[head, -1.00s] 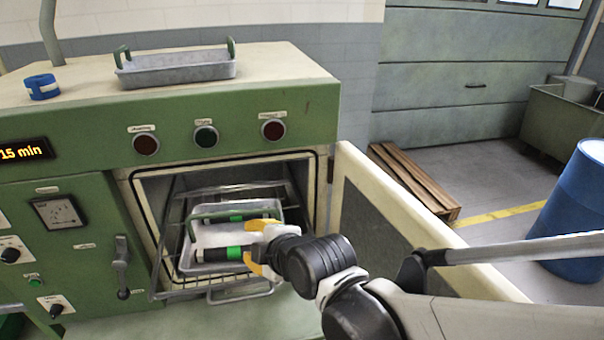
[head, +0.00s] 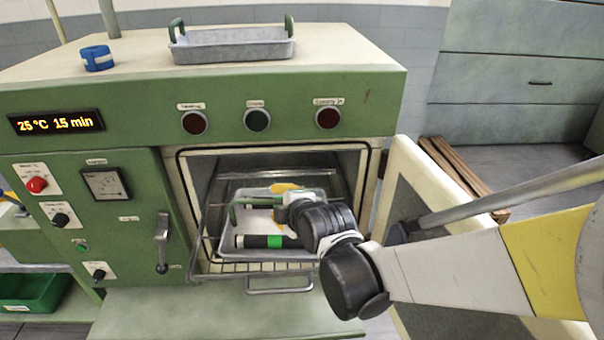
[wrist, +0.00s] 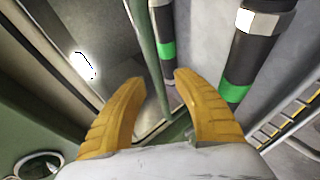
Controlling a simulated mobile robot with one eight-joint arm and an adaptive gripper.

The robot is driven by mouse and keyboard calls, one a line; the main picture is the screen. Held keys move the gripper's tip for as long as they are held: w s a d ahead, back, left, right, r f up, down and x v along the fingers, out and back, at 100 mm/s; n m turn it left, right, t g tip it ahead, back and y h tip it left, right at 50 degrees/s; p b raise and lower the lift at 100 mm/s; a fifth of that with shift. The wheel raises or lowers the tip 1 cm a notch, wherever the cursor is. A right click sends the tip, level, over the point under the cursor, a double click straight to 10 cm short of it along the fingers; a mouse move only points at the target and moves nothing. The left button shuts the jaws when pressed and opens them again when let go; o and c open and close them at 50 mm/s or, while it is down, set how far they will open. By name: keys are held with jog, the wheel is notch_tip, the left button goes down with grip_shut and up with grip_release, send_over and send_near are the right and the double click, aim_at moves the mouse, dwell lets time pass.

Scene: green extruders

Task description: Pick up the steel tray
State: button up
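A grey steel tray (head: 232,253) with green handles sits on the wire rack inside the open oven. Dark cylinders with green bands (head: 252,241) lie in it. Another grey tray (head: 235,50) with two green handles stands empty on top of the oven. My gripper (head: 284,188) reaches into the oven over the inner tray and hides part of it. In the wrist view, my two yellow fingers (wrist: 161,77) are apart, with a green handle bar (wrist: 150,55) passing between their tips. I cannot tell whether they touch it. Two banded cylinders (wrist: 250,50) lie beyond, at the right.
The oven door (head: 400,190) stands open at the right, close to my arm. The wire rack (head: 278,283) juts out of the oven opening. A blue ring-like object (head: 97,60) sits on the oven top. A wooden pallet (head: 455,170) lies behind the door.

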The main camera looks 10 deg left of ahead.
jog(key=shift+w+a+f, duration=0.15)
jog(key=shift+w, duration=0.1)
grip_shut()
